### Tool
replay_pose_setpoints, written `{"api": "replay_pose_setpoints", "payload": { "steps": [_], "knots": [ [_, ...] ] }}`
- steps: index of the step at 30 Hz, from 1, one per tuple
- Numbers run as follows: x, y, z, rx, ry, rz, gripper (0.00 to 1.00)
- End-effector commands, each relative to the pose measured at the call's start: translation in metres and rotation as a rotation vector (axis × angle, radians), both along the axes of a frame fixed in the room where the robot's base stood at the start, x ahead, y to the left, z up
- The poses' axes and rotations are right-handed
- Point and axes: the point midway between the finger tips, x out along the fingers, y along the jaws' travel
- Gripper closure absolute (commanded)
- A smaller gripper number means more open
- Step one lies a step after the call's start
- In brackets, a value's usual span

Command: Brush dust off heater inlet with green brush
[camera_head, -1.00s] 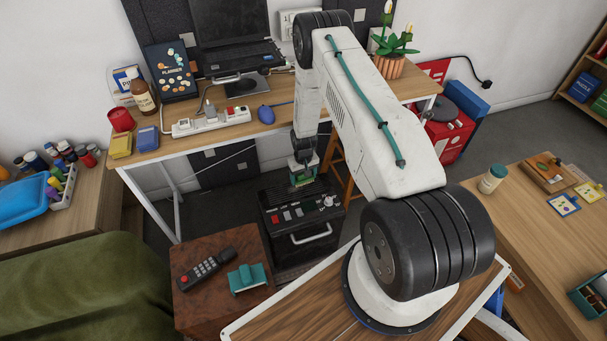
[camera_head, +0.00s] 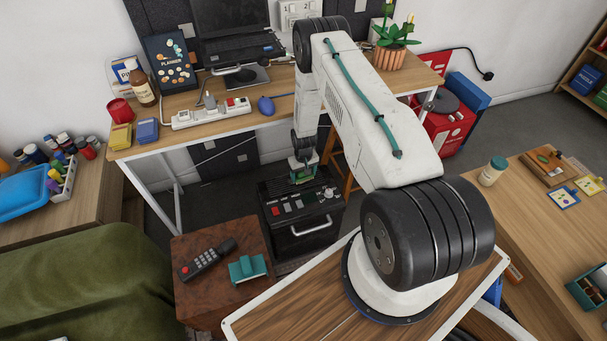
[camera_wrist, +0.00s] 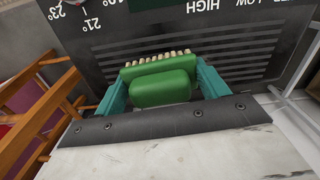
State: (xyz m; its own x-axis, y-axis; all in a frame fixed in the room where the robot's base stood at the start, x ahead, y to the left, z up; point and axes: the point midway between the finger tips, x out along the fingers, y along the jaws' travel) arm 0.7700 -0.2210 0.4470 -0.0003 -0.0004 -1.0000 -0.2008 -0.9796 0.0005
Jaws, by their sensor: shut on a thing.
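The heater (camera_head: 300,215) is a dark box with a front handle, buttons and a knob, standing on the floor below the desk. In the wrist view its dark top (camera_wrist: 245,55) shows slats and white lettering such as HIGH and LOW. My gripper (camera_wrist: 163,88) is shut on the green brush (camera_wrist: 160,88), with a teal finger on each side of it. The brush's pale bristles (camera_wrist: 157,60) point toward the slatted grille (camera_wrist: 100,72). I cannot tell if they touch it. In the head view my gripper (camera_head: 303,175) is over the heater's back part.
The desk (camera_head: 190,139) is behind and above. A wooden stool (camera_wrist: 45,130) stands close beside the heater.

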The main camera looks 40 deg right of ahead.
Motion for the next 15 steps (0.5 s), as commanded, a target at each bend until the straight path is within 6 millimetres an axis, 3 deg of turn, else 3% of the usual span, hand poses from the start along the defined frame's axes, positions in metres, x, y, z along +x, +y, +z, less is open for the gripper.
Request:
{"api": "replay_pose_setpoints", "payload": {
  "steps": [15],
  "knots": [
    [0.0002, 0.0, -0.0039, 0.0, 0.0, 0.0, 0.53]
  ]
}}
